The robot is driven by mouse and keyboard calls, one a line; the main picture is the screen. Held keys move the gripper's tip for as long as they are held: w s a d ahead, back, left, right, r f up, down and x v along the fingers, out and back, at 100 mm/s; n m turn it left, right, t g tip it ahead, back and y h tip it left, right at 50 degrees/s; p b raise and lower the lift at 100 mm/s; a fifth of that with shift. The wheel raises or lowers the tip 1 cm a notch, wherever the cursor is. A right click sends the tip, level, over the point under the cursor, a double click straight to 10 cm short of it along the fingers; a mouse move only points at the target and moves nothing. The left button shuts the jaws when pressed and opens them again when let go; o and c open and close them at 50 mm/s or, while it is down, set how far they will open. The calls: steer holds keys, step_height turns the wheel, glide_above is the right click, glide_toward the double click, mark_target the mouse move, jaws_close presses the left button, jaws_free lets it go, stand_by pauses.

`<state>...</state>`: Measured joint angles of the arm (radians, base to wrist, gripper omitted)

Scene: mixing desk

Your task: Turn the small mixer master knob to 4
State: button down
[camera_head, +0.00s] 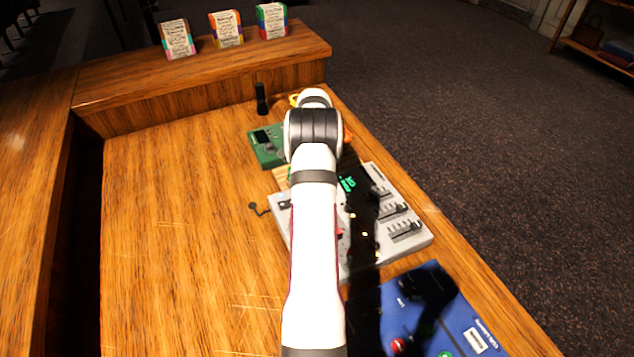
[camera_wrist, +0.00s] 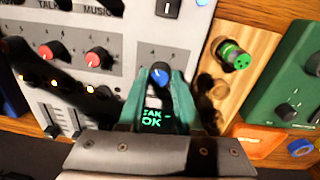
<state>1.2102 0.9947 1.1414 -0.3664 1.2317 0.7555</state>
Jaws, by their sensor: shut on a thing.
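The small mixer is a light grey panel (camera_head: 357,246) in the head view, partly hidden behind my arm. Its face (camera_wrist: 118,22) fills the left and middle of the wrist view. A small blue-capped knob (camera_wrist: 159,70) stands on it, in a column to the right of two red knobs. My gripper (camera_wrist: 160,80) is shut on the blue knob, with one teal finger on each side. The knob's pointer and scale numbers are too small to read. A dark display with green text (camera_wrist: 152,117) shows between the fingers. In the head view the fingertips are hidden by my arm.
A green box (camera_head: 264,147) sits beyond the mixer, and a blue panel (camera_head: 440,310) nearer. A wooden strip with a green knob (camera_wrist: 232,55) adjoins the mixer. A black upright object (camera_head: 261,100) stands farther back. The left of the desk is clear.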

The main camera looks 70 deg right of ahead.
steer(key=c, duration=0.6)
jaws_free()
step_height(320, 180, up, 16)
steer(key=shift+w+d+f, duration=0.15)
steer(key=shift+w+d, duration=0.05)
steer(key=shift+w, duration=0.1)
